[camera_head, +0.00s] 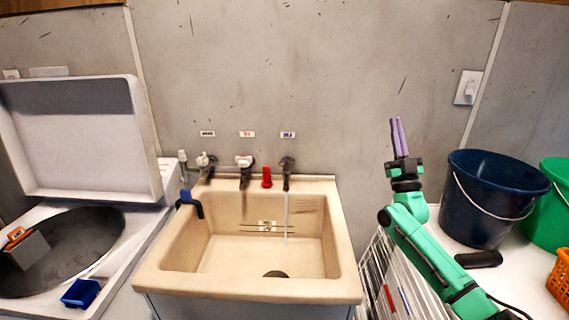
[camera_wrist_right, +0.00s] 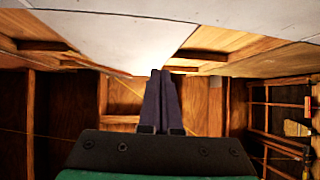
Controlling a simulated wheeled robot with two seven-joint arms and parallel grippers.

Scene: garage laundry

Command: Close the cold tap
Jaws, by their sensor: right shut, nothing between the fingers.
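Three taps stand in a row on the wall behind the beige sink (camera_head: 347,270). The right tap (camera_head: 287,166) sits under a blue-marked label (camera_head: 288,134), and a thin stream of water (camera_head: 286,218) falls from it into the basin. The middle tap (camera_head: 245,163) is under a red-marked label (camera_head: 246,134). The left tap (camera_head: 205,162) is under a dark label (camera_head: 207,133). My right gripper (camera_head: 398,136) is shut and empty, pointing up, right of the sink and apart from the taps. Its closed fingers also show in the right wrist view (camera_wrist_right: 159,98). My left gripper is out of view.
A red object (camera_head: 267,177) stands between the middle and right taps. A dark blue bucket (camera_head: 485,205), green bucket (camera_head: 555,205) and orange basket (camera_head: 562,278) are at right. A white wire rack (camera_head: 371,262) stands beside the sink. An open-lidded washer (camera_head: 75,140) is at left.

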